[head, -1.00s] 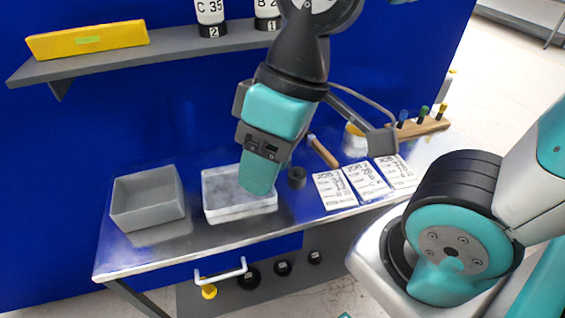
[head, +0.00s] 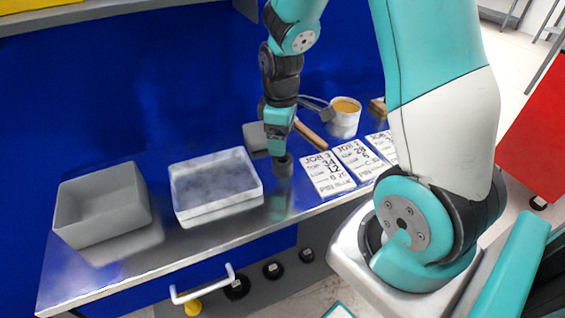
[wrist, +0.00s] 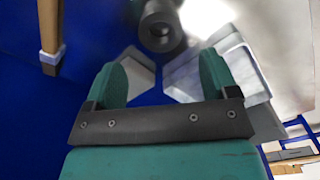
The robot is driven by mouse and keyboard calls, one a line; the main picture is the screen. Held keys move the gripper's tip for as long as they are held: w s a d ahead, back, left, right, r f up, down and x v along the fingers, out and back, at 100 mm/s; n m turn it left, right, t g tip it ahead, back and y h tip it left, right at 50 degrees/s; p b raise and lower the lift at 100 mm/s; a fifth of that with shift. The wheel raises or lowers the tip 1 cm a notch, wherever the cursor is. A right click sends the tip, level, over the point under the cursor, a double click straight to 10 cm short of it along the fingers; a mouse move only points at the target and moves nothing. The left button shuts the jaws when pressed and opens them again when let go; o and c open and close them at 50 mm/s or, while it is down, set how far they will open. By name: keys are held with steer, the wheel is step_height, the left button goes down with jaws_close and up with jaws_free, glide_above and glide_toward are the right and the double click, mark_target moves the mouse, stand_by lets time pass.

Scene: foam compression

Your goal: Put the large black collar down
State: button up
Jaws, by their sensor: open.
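A short black collar-like ring (head: 283,166) stands on the bench just right of the white-rimmed tray. It also shows in the wrist view (wrist: 158,27), with a round hole facing up, just beyond my fingertips. I cannot tell its size class for certain. My gripper (head: 279,150) points down right at this ring in the head view; whether it touches it is unclear there. In the wrist view my gripper (wrist: 161,74) has its two green fingers wide apart with nothing between them.
A white-rimmed tray (head: 220,212) with a mottled grey surface and an empty grey bin (head: 105,232) stand to the left. Job cards (head: 327,174), a wooden-handled tool (head: 313,136) and a pot (head: 344,122) lie right. Several dark round pieces (head: 237,287) are on the panel below.

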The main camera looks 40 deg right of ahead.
mark_target(277, 166)
step_height(277, 166, down, 7)
steer(key=shift+w+a+r, duration=0.1)
steer(key=shift+a+r, duration=0.05)
steer(key=shift+r, duration=0.05)
steer(key=shift+c, duration=0.5)
steer(key=c, duration=1)
steer(key=shift+r, duration=0.1)
